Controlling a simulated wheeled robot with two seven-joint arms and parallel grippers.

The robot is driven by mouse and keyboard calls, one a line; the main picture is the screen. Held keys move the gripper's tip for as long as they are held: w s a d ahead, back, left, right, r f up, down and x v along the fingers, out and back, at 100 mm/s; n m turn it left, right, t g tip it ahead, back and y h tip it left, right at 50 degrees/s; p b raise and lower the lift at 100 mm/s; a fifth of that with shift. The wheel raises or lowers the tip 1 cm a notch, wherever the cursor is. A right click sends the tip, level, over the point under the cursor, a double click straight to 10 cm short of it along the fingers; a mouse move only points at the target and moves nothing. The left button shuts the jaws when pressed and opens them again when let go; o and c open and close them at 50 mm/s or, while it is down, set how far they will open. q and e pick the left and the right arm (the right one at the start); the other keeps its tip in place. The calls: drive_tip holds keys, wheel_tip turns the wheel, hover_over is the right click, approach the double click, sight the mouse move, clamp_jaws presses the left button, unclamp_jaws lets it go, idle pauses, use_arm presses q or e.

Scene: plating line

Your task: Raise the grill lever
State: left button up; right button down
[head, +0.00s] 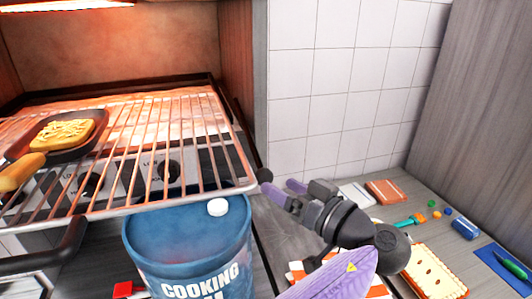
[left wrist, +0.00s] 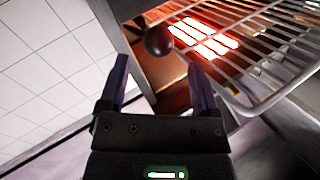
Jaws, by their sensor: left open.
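The grill lever ends in a black ball knob (head: 265,175) at the right front corner of the grill; the rest of the lever is mostly hidden. In the left wrist view the knob (left wrist: 158,40) lies just beyond the fingertips, roughly centred between them. My left gripper (head: 280,187) has purple fingers spread apart and holds nothing. Its fingertips are close to the knob; I cannot tell if they touch it. The left gripper also shows in the left wrist view (left wrist: 160,75). The grill's wire rack (head: 190,125) sits left of the gripper. My right gripper is not in view.
A pan (head: 75,150) with topped toast (head: 62,134) is on the rack. A blue cooking-oil drum (head: 190,250) stands below the rack. The counter at right holds a pie-like tray (head: 436,270), a blue can (head: 465,228) and small items. A tiled wall (head: 340,80) is behind.

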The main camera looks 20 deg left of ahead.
sight(258, 173)
use_arm(q)
drive_tip(key=p+x, duration=0.2)
drive_tip(key=x, duration=0.4)
drive_tip(key=shift+w+r, duration=0.1)
drive_tip(key=shift+w+a, duration=0.15)
drive_tip(key=shift+a, duration=0.1)
drive_tip(key=shift+a+f, duration=0.2)
drive_tip(key=shift+a, duration=0.05)
drive_tip(key=shift+d, duration=0.1)
drive_tip(key=c, duration=0.6)
clamp_jaws()
